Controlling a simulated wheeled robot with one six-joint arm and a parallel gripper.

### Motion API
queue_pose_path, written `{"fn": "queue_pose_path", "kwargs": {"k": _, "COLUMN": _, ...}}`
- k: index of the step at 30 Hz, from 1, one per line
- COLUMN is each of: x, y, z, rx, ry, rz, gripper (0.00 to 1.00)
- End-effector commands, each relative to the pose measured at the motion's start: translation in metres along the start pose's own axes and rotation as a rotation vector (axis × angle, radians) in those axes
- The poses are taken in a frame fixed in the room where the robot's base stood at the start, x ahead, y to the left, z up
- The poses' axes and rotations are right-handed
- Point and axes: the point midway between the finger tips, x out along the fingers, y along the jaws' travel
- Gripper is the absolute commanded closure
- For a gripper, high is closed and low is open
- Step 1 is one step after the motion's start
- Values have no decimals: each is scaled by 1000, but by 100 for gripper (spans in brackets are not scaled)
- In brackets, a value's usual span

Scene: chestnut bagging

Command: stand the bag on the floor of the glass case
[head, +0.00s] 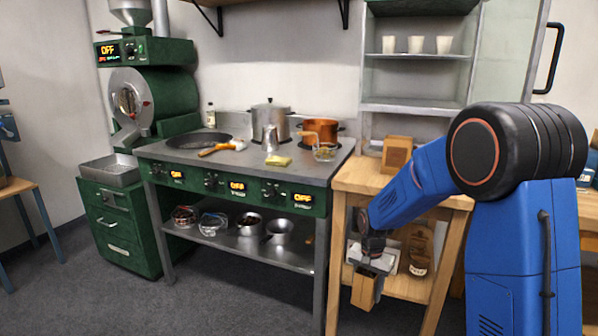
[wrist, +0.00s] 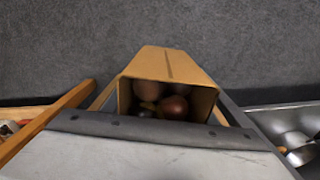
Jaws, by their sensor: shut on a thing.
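A brown paper bag (head: 364,291) hangs in my gripper (head: 374,265), low in front of the wooden table and well above the floor. In the wrist view the bag (wrist: 178,64) is open at its mouth and holds several chestnuts (wrist: 174,107). The gripper's fingers are shut on the bag's two sides. The glass case (head: 414,106) stands at the back right in the head view, above and behind the wooden table. Its glass door (head: 505,55) stands open to the right.
White cups (head: 416,45) stand on the case's upper shelf. The green stove (head: 240,172) holds a pan, a steel pot and a copper pot. Grey floor is free in front of the stove.

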Motion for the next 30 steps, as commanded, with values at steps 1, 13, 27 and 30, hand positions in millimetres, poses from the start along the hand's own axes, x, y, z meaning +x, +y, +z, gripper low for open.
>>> {"fn": "queue_pose_path", "kwargs": {"k": 1, "x": 18, "y": 3, "z": -6, "rx": -34, "ry": -4, "rz": 3, "gripper": 83}}
{"fn": "queue_pose_path", "kwargs": {"k": 13, "x": 136, "y": 17, "z": -45, "rx": -335, "ry": -5, "rz": 2, "gripper": 83}}
{"fn": "queue_pose_path", "kwargs": {"k": 27, "x": 233, "y": 28, "z": -79, "rx": -587, "ry": -1, "rz": 0, "gripper": 83}}
{"fn": "queue_pose_path", "kwargs": {"k": 30, "x": 239, "y": 29, "z": -82, "rx": -605, "ry": 0, "rz": 0, "gripper": 83}}
